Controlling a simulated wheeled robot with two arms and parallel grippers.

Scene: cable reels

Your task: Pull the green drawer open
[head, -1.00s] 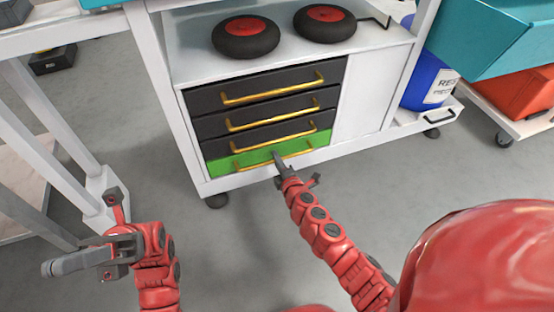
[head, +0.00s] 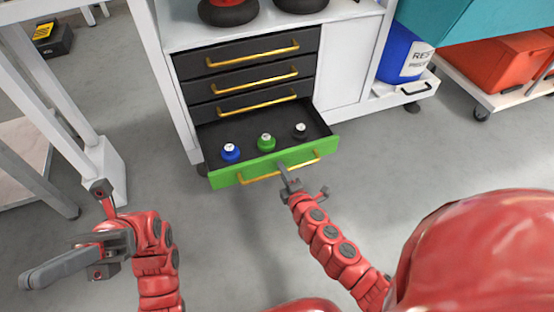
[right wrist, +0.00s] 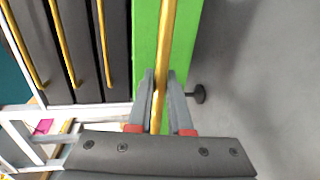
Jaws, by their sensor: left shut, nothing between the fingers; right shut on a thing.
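The green drawer (head: 222,178) is the lowest in the white cabinet and stands pulled out. Inside it are a blue reel (head: 230,152), a green reel (head: 266,142) and a black reel (head: 300,131). My right gripper (head: 282,168) is shut on the drawer's yellow bar handle (head: 262,178). In the right wrist view the handle (right wrist: 168,50) runs between the fingers (right wrist: 161,90), in front of the green drawer face (right wrist: 146,40). My left gripper (head: 65,262) is shut and empty at the lower left, away from the cabinet.
Three dark drawers (head: 245,78) above are closed. Two wheels with red hubs (head: 228,8) sit on the cabinet top. A white table frame (head: 100,165) stands at left. A blue drum (head: 405,60) and a red bin (head: 505,75) are at right. The floor before the drawer is clear.

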